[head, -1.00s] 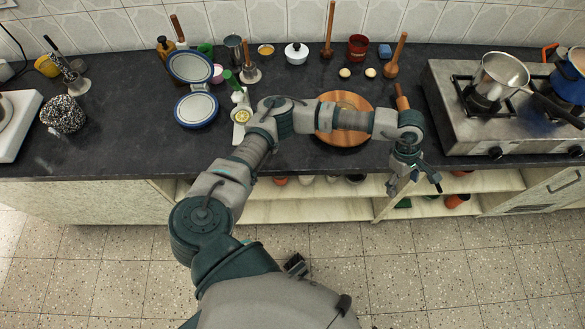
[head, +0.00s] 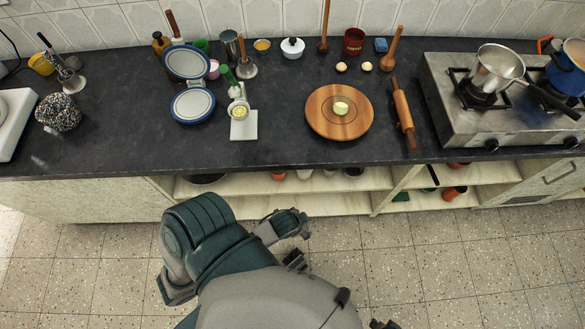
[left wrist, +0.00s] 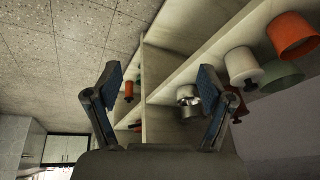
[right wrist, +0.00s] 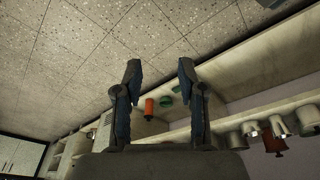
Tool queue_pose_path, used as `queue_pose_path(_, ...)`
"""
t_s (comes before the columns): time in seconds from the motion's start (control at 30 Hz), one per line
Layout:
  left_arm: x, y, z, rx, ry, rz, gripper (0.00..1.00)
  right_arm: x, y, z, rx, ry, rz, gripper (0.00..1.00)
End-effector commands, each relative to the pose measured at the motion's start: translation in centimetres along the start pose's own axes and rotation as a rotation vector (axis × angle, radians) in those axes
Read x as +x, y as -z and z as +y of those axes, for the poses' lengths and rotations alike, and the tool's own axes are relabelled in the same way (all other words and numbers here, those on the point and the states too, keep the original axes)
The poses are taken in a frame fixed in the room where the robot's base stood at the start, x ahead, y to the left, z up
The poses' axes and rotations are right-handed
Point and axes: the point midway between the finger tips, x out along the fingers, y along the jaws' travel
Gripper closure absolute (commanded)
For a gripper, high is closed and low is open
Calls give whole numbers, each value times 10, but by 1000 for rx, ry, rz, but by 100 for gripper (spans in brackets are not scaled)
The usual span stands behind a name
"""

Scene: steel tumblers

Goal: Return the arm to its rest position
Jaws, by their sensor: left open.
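My left arm (head: 205,240) is folded back beside my body in the head view, low in front of the counter and clear of it. My left gripper (left wrist: 160,76) is open and empty in the left wrist view, with its two fingers wide apart. My right gripper (right wrist: 160,70) is also open and empty in the right wrist view. Both wrist views look at the floor and the shelves under the counter. A steel tumbler (head: 230,44) stands at the back of the dark counter (head: 280,120). Which gripper parts show by my body in the head view is unclear.
Open shelves (head: 330,203) below hold pots. The tiled floor (head: 450,260) is free.

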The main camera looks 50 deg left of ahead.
Motion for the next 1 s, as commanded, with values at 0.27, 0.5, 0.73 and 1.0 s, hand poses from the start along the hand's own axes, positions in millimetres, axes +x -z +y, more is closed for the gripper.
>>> queue_pose_path(0.27,-9,-54,9,-90,-60,-165,19,0,0,0,0,0,0,60)
queue_pose_path(0.5,-8,-53,9,-87,-59,-162,19,0,1,0,0,0,1,60)
queue_pose_path(0.73,-8,-53,9,-85,-58,-161,19,-1,1,0,0,-1,3,60)
queue_pose_path(1.0,54,-78,17,-77,-62,-185,19,65,-13,-2,-9,1,-21,60)
